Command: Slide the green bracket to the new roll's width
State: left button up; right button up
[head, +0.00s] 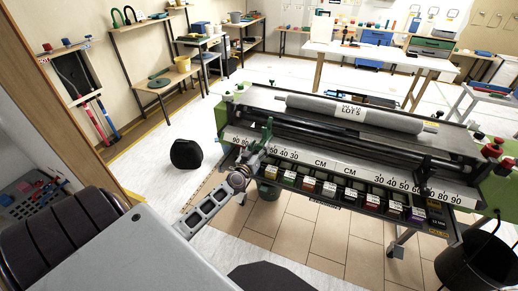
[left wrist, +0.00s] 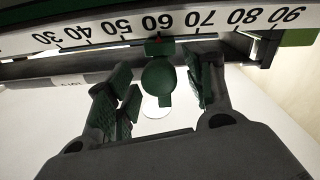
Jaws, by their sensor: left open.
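The green bracket (left wrist: 158,78) with its round knob hangs under the number scale in the left wrist view. A small red mark above it sits close to the 60 on the scale, which reads upside down there. My left gripper (left wrist: 160,95) is open, with one finger on each side of the knob and gaps visible. In the head view the left gripper (head: 246,164) is at the machine's front left, and part of the bracket (head: 267,130) shows just above it. The pale new roll (head: 352,114), labelled LOT 5, lies across the machine's top. My right gripper is out of view.
The CM scale (head: 325,164) runs along the machine's front, above a tray of small labelled boxes (head: 328,188). A black bucket (head: 476,262) stands at the lower right. A dark round object (head: 186,154) sits on the floor to the left. A white workbench (head: 385,55) stands behind.

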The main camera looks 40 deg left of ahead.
pick_arm(q)
jog(key=s+d, duration=0.2)
jog(key=s, duration=0.9)
jog(key=shift+s+d, duration=0.15)
jog(key=shift+s, duration=0.15)
dwell(0.4)
jog(key=shift+n, duration=0.3)
dwell(0.5)
